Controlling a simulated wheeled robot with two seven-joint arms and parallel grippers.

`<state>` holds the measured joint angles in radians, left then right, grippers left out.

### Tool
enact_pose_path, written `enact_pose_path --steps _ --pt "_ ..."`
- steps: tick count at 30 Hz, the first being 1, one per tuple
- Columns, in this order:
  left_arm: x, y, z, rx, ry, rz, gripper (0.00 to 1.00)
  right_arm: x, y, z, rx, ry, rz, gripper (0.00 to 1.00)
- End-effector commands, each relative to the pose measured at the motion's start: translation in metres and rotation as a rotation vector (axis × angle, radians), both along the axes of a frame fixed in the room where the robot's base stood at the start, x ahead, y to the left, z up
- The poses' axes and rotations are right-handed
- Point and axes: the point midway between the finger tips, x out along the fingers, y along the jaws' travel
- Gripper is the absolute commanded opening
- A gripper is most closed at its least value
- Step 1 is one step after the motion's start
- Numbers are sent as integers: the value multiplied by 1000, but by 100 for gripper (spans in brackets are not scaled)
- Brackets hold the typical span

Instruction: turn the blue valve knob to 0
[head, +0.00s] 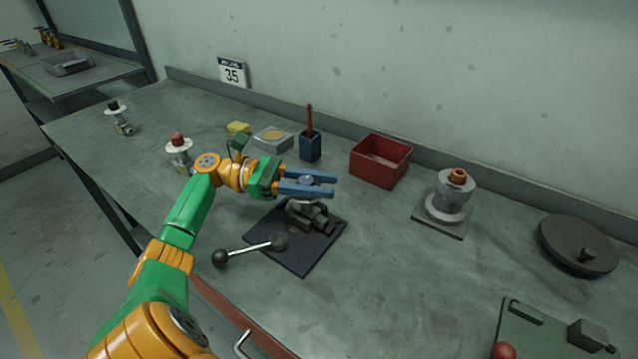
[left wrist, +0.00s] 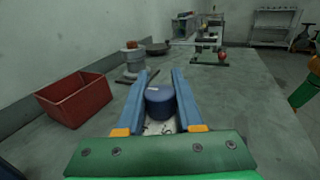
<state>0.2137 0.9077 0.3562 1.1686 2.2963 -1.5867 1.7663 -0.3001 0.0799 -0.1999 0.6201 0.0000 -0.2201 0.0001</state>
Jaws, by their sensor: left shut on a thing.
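The blue valve knob (head: 306,180) sits on top of a dark grey valve body (head: 318,219) on a dark base plate (head: 300,260). My left gripper (head: 328,185) is around the knob, one blue finger on each side, shut on it. In the left wrist view, the round knob (left wrist: 160,101) lies between the two fingers (left wrist: 165,82), with a small light mark on its top. I cannot read any scale or number at the knob. My right gripper is not in view.
A lever with black balls (head: 250,248) lies in front of the valve. Behind stand a red bin (head: 381,161), a blue holder (head: 310,146) and a sign reading 35 (head: 232,73). A grey flanged fitting (head: 447,205) and dark disc (head: 578,246) are to the right.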

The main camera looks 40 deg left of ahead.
Motion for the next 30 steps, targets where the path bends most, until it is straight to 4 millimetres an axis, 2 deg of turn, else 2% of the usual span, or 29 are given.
enact_pose_path --steps 1,29,30 --pt "-1 -1 -4 3 10 -4 0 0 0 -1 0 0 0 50" --pt "-1 -1 -5 4 11 -6 0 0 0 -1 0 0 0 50" --pt "-1 -1 -5 4 11 -6 41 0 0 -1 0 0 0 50"
